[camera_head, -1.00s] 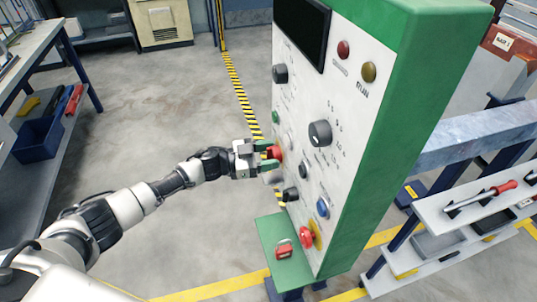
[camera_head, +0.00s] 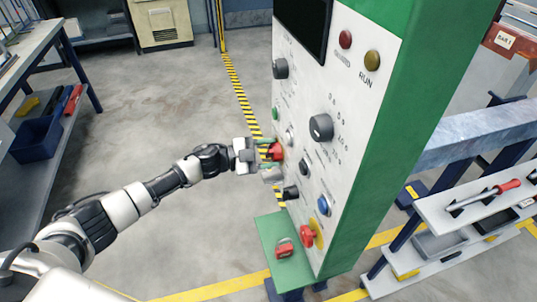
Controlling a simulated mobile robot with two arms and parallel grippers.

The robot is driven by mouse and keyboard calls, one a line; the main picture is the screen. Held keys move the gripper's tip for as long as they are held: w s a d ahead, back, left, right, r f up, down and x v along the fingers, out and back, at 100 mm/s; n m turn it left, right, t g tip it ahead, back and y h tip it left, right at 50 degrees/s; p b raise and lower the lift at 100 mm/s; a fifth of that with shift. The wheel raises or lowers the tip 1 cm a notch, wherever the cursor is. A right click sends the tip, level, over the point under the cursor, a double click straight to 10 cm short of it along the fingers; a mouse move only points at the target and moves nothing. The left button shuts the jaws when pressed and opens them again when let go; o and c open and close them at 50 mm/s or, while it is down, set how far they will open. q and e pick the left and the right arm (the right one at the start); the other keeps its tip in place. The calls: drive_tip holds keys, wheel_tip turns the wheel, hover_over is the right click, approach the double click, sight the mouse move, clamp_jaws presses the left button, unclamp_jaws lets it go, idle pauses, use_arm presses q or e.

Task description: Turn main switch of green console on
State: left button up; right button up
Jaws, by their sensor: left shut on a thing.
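The green console (camera_head: 385,190) stands right of centre with its white control face turned to the left. A red knob (camera_head: 276,152) sits at the left edge of that face, at mid height. My left gripper (camera_head: 266,154) reaches it from the left and is shut on it, with the green-tipped fingers around it. The fingers partly hide the knob, so its turned position cannot be told. My right gripper is not in view.
The face also bears black knobs (camera_head: 320,127), a blue button (camera_head: 323,205) and a red mushroom button (camera_head: 307,233) on yellow. A green ledge (camera_head: 267,237) with a red padlock (camera_head: 284,249) juts below. A tool shelf (camera_head: 470,215) stands right; open floor lies left.

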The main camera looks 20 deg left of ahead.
use_arm(q)
drive_tip(key=m+b, duration=0.2)
drive_tip(key=m, duration=0.3)
drive_tip(key=shift+s+f+y, duration=0.1)
drive_tip(key=shift+f+y, duration=0.05)
drive_tip(key=shift+y, duration=0.15)
drive_tip(key=m+b, duration=0.1)
drive_tip(key=m, duration=0.2)
drive_tip(key=m+b, duration=0.1)
drive_tip(key=m, duration=0.1)
drive_tip(key=shift+m+t+y, duration=0.3)
drive_tip(key=shift+m+t, duration=0.1)
drive_tip(key=shift+b, duration=0.35)
drive_tip(key=o, duration=0.9)
drive_tip(key=b+v, duration=0.2)
drive_tip(key=v, duration=0.8)
drive_tip(key=shift+s+a, duration=0.25)
drive_tip(key=shift+a, duration=0.05)
